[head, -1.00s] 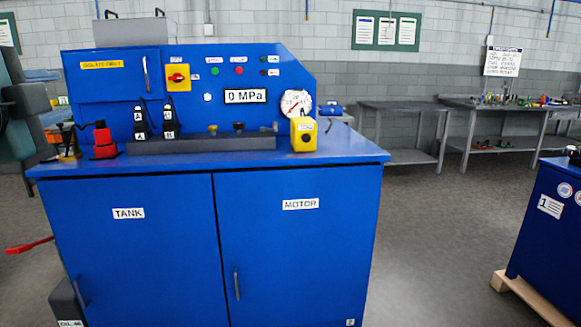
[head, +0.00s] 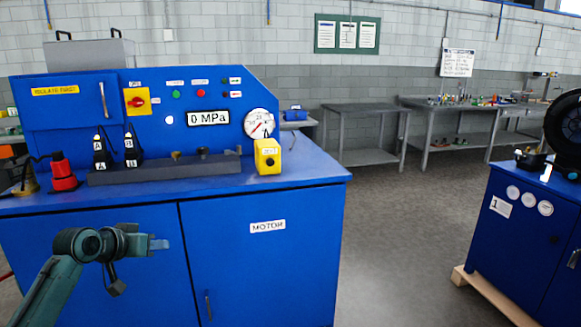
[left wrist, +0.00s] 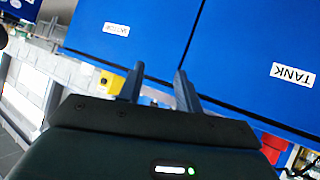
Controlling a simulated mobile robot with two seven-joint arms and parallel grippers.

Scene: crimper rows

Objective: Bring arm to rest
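My left arm (head: 50,285) comes in at the lower left of the head view, in front of the blue cabinet doors. Its gripper (head: 152,243) points right there, in front of the doors. In the left wrist view the two fingers of the left gripper (left wrist: 159,82) stand apart with nothing between them. Beyond them show the upside-down blue doors with the TANK label (left wrist: 292,75). My right gripper is in neither view.
The blue power unit (head: 100,255) fills the left, with a yellow box (head: 267,156), a red fitting (head: 63,174) and a gauge reading near zero (head: 258,123). Grey benches (head: 365,108) stand behind. A second blue cabinet (head: 515,240) is at right. Floor between is clear.

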